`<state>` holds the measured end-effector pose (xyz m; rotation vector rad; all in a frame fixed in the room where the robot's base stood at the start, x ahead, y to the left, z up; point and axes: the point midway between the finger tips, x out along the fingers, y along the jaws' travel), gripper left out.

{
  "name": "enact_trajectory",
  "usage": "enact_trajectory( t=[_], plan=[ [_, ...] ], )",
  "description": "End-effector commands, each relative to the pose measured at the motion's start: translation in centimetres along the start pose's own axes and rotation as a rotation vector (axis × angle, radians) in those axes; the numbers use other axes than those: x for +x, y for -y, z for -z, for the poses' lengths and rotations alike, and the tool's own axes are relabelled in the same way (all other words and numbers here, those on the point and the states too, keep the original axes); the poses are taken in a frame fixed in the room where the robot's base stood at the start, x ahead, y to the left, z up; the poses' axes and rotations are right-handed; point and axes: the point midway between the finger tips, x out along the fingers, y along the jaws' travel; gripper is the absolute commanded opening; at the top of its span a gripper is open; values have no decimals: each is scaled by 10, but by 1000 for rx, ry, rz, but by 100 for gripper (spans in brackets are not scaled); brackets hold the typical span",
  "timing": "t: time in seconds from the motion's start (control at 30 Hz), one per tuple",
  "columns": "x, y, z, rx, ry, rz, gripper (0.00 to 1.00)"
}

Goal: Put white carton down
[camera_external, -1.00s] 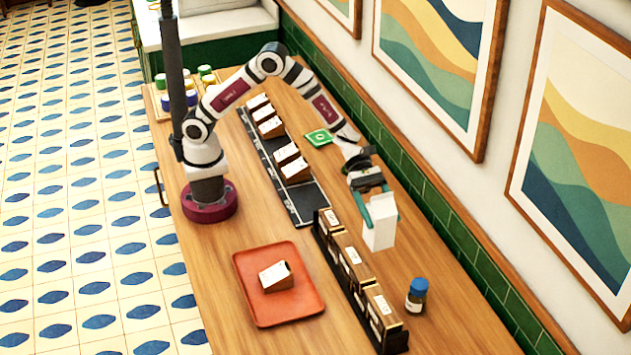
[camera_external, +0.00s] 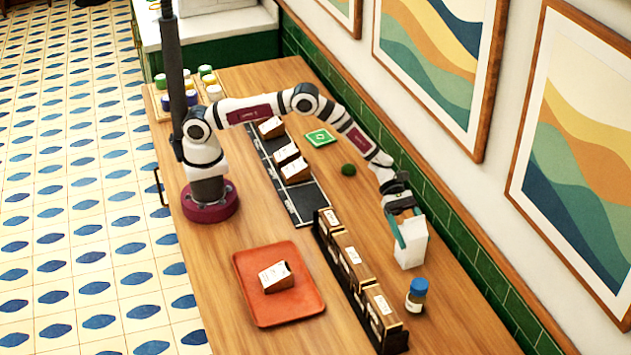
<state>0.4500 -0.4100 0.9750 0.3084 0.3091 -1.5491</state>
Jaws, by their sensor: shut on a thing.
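The white carton (camera_external: 411,247) is upright at the right of the table, behind the jar with the blue lid. My gripper (camera_external: 402,228) has teal fingers and is shut on the carton's upper part. The carton's base is at or very near the wooden table top; I cannot tell whether it touches.
A jar with a blue lid (camera_external: 416,296) stands just in front of the carton. A dark rack of brown boxes (camera_external: 352,262) is to its left. A red tray (camera_external: 250,290) holds a small box. A green ball (camera_external: 348,170) and a green card (camera_external: 319,138) lie farther back.

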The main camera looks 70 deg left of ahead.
Motion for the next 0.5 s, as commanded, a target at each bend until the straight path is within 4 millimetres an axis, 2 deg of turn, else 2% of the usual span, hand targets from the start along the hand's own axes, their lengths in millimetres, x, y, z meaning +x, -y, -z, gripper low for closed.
enact_trajectory(
  t=[0.23,0.27,0.37,0.5],
  plan=[
    [1,0,1,1,1,-1,0],
    [1,0,2,0,0,0,81],
    [1,0,2,0,0,0,99],
    [1,0,2,0,0,0,100]
  ],
)
